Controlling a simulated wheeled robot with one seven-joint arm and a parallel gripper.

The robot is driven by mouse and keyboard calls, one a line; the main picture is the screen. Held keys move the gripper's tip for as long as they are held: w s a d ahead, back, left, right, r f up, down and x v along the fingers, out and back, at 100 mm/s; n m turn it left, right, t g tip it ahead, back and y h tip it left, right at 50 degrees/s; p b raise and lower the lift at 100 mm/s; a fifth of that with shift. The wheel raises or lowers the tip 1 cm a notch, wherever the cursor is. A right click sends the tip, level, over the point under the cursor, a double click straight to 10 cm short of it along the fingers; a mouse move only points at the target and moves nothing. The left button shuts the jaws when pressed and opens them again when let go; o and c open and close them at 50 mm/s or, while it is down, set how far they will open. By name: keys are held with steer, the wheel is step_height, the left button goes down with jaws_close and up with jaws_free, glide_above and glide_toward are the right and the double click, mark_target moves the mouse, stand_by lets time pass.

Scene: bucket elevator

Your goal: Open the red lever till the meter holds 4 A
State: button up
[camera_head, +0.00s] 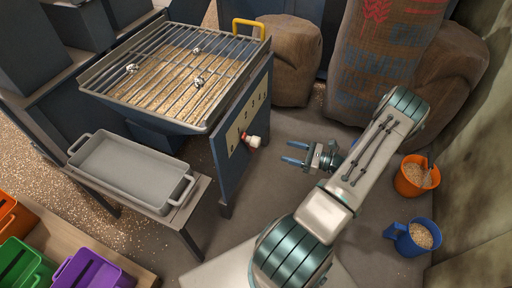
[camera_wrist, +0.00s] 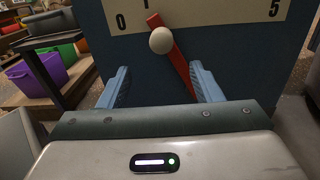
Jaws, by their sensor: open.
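The red lever (camera_wrist: 172,52) is on the blue side panel of the hopper, with a white ball knob (camera_wrist: 161,40) standing out from it. Its upper tip is close to the 1 on the cream scale plate (camera_wrist: 215,14), where 0 and 5 also show. In the head view the lever (camera_head: 246,138) and knob (camera_head: 256,142) are on the panel facing my arm. My gripper (camera_head: 290,153) is open and empty, to the right of the knob and apart from it. In the wrist view the knob shows above and between my fingers (camera_wrist: 160,82). I see no ampere meter.
A barred grate (camera_head: 180,65) with grain and several small shiny lumps tops the hopper. A grey tray (camera_head: 130,170) sits on a stand at left. Sacks (camera_head: 380,60) stand behind; orange (camera_head: 412,178) and blue (camera_head: 412,238) grain containers are at right. Coloured bins are at lower left.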

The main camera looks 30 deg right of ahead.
mark_target(256, 142)
steer(key=b+x, duration=0.3)
steer(key=x, duration=1)
steer(key=shift+w+a+f, duration=0.1)
steer(key=shift+w+f, duration=0.05)
steer(key=shift+w, duration=0.2)
